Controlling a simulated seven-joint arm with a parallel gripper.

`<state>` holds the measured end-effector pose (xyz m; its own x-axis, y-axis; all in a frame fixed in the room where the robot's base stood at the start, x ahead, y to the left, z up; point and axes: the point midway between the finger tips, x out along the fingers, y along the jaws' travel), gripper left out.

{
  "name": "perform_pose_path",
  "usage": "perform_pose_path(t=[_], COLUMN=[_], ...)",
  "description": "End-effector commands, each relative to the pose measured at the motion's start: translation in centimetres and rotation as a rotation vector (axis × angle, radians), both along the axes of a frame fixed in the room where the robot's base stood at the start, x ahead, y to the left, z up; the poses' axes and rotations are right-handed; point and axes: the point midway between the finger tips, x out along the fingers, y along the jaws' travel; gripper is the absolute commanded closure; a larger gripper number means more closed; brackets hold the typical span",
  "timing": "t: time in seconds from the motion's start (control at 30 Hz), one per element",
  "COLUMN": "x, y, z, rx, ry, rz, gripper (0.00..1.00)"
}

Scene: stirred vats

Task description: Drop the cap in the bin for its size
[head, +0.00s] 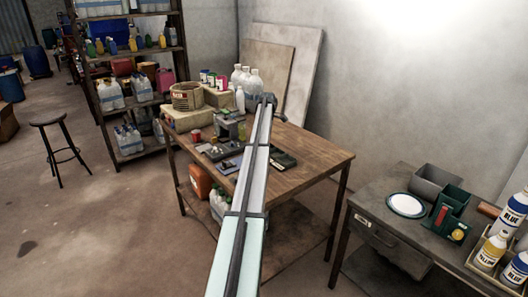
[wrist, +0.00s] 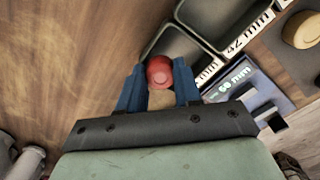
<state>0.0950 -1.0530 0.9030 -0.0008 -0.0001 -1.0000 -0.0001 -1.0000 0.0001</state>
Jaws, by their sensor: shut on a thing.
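In the wrist view my gripper (wrist: 160,85) has its two blue fingers shut on a round red cap (wrist: 159,70). A tan piece (wrist: 161,100) shows just behind the cap, between the fingers. The cap is close to the near edge of a grey bin (wrist: 181,45); I cannot tell how high it is. That bin has a white label (wrist: 207,73), only partly readable as mm. A second grey bin (wrist: 222,12) is beside it, with a label reading 42 mm (wrist: 250,33). In the head view my arm hides the fingers and cap.
A blue plate marked 60 mm (wrist: 232,82) lies right of the bins, beside a dark tool (wrist: 270,118). A round tan object (wrist: 301,29) is at upper right. Bottles (head: 252,82) and boxes crowd the back of the wooden table (head: 318,160); its right end is clear.

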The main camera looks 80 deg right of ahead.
Motion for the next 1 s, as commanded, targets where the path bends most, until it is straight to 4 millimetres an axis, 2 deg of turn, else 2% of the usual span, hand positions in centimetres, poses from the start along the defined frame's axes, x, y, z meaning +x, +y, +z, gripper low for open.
perform_pose_path(t=[0.17,0.2,0.5,0.8,1.0], x=[0.0,0.0,0.0,0.0,0.0], y=[0.0,0.0,0.0,0.0,-0.1], z=[0.0,0.0,0.0,0.2,2.2], rx=[0.0,0.0,0.0,0.0,-0.002], ry=[0.0,0.0,0.0,0.0,0.0], rz=[0.0,0.0,0.0,0.0,0.0], gripper=[0.99,0.66,0.37,0.37,0.37])
